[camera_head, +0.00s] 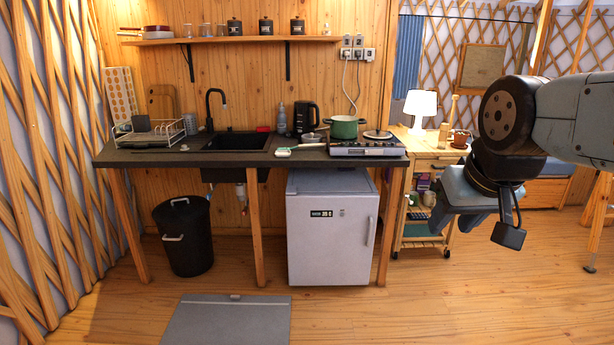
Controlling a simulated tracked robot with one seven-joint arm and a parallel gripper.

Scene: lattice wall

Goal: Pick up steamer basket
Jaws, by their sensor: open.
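I cannot pick out a steamer basket with certainty. A small grey metal item (312,138) on the counter, left of the stove, is too small to identify. A green pot (344,127) stands on the two-burner stove (366,148) at the counter's right end. My gripper (446,222) hangs in the air at the right, pointing down and left, in front of the wooden trolley. It is open, nothing shows in it, and it is apart from the counter. Its far side is hidden.
The dark counter (240,158) holds a sink (235,141), dish rack (152,131) and black kettle (306,117). A white fridge (330,235) and black bin (184,238) stand below. A trolley (435,160) with a lamp is behind my gripper. The front floor is mostly clear.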

